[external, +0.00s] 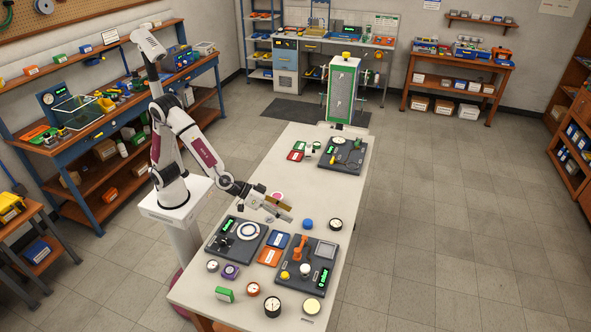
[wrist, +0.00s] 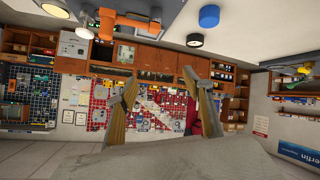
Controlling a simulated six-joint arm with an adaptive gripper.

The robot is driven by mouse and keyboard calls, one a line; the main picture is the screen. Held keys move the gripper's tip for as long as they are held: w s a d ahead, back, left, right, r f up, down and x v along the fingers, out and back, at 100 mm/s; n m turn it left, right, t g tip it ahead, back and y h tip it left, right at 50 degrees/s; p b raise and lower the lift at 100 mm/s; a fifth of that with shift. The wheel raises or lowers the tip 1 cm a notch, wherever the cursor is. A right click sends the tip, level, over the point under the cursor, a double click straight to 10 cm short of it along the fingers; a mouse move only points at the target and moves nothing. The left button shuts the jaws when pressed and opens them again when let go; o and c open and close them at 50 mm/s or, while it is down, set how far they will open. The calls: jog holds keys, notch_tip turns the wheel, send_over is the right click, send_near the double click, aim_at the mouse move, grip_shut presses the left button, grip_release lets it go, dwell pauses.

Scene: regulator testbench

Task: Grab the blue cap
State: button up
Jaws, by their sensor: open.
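The blue cap (external: 308,224) stands on the white table, to the right of my gripper. It also shows at the top of the wrist view (wrist: 209,16), which is upside down. My gripper (external: 283,211) is over the middle of the table, pointing right and close to the cap but apart from it. In the wrist view its two fingers (wrist: 158,82) are spread with nothing between them.
A round black-rimmed gauge (external: 335,224) stands just right of the cap. A dark panel with an orange part (external: 300,250) lies in front, and another dark panel (external: 237,242) lies front left. The table (external: 318,190) behind the cap is clear.

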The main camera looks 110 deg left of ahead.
jog(key=w+a+f+n+g+y, duration=0.1)
jog(key=a+f+y, duration=0.2)
jog(key=f, duration=0.4)
jog(key=n+g+y, duration=0.1)
jog(key=y, duration=0.2)
send_near(305, 222)
jog(key=shift+w+a+r, duration=0.1)
jog(key=shift+w+a, duration=0.05)
jog(key=shift+w, duration=0.3)
jog(key=shift+w+a+r, duration=0.1)
jog(key=shift+w+a, duration=0.1)
jog(key=shift+w, duration=0.2)
jog(key=shift+s+a+f+n+g, duration=0.2)
jog(key=shift+a+f+n+g, duration=0.1)
jog(key=shift+f+g, duration=0.15)
jog(key=shift+x, duration=1.3)
jog(key=shift+d, duration=0.1)
jog(key=shift+w, duration=0.15)
